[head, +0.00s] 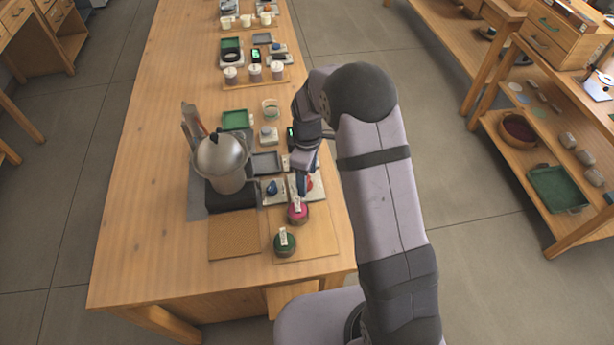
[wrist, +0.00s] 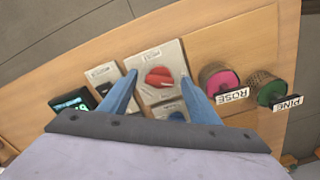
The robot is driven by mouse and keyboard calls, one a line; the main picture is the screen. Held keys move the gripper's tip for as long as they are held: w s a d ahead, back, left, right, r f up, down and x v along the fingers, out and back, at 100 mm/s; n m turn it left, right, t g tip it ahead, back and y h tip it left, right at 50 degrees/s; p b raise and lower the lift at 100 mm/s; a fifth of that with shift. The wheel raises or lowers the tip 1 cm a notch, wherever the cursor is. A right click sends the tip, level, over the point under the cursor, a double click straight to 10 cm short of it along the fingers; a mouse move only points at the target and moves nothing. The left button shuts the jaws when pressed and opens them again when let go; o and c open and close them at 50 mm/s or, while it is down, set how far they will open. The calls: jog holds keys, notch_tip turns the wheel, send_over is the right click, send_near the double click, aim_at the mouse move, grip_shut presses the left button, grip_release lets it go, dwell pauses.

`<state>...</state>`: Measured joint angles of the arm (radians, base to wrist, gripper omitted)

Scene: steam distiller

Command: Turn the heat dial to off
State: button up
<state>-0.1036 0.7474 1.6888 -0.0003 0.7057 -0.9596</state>
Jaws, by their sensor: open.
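A red dial (wrist: 159,77) sits on a pale square plate (wrist: 150,57) in the wrist view. Its label is too small to read. In the head view the red dial (head: 310,184) shows partly behind my gripper. My gripper (wrist: 157,82) is open, with its blue fingers on either side of the red dial and nothing held. In the head view my gripper (head: 302,188) points down over the plate. I cannot tell whether the fingers touch the dial. A steel distiller pot (head: 222,158) stands on a dark base to the left.
A pink-topped ROSE jar (wrist: 221,83) and a green-topped PINE jar (wrist: 270,90) stand near the dial. A blue knob (head: 272,187) is on a plate beside it. A dark device with a green display (wrist: 72,101) is close by. The table's front left is clear.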

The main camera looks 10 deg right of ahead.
notch_tip(320, 180, up, 6)
jog(key=shift+b, duration=0.8)
jog(key=shift+r, duration=0.5)
jog(key=shift+s, duration=0.1)
jog(key=s+d+r+m, duration=0.1)
jog(key=s+d+m, duration=0.1)
jog(key=s+m, duration=0.4)
jog(key=s+d+r+m, duration=0.1)
jog(key=s+m, duration=0.5)
jog(key=s, duration=1)
jog(key=shift+s+d, duration=0.3)
jog(key=shift+d, duration=0.55)
